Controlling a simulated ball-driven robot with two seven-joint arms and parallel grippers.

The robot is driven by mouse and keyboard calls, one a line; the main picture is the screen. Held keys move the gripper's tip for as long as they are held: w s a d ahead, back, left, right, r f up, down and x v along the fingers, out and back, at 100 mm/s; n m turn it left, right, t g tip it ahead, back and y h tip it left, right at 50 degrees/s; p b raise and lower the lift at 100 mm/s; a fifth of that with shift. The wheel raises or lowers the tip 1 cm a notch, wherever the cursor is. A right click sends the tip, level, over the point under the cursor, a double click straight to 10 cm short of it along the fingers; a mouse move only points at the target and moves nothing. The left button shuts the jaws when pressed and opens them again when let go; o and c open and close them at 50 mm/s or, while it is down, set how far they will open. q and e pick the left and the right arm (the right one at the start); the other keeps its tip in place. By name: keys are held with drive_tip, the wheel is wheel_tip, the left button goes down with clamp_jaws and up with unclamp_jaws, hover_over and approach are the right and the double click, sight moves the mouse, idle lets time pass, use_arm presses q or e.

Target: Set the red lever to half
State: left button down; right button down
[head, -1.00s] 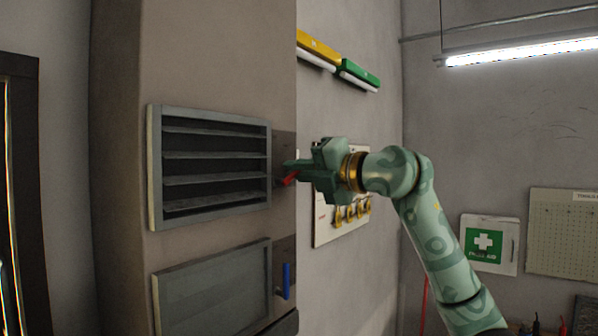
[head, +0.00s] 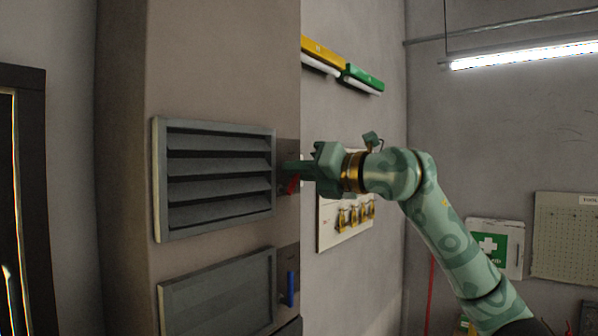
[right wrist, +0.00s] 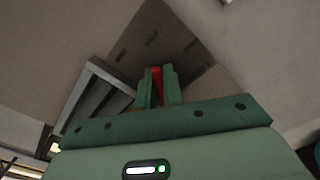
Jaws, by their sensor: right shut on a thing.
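The red lever (head: 292,184) sits on a dark plate (head: 288,150) at the right side of the upper louvred vent (head: 216,175). My right gripper (head: 290,168) is shut on the red lever, which shows below the fingers. In the right wrist view the red lever (right wrist: 156,84) lies between the two green fingers (right wrist: 157,88). The vent's slats are tilted, with narrow dark gaps between them. Markings on the plate show in the right wrist view but are too blurred to read. My left gripper is not in view.
A blue lever (head: 291,288) points down beside a lower vent (head: 218,298) with closed slats. A board with yellow hooks or padlocks (head: 355,215) hangs behind my right gripper. A first-aid box (head: 495,247) is on the far wall. The space in front of the vents is clear.

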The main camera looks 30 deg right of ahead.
drive_tip(key=shift+f, duration=0.15)
drive_tip(key=c, duration=1.5)
unclamp_jaws()
drive_tip(key=b+v, duration=0.6)
drive_tip(key=v, duration=1)
drive_tip(key=shift+s+d, duration=0.1)
drive_tip(key=shift+s, duration=0.1)
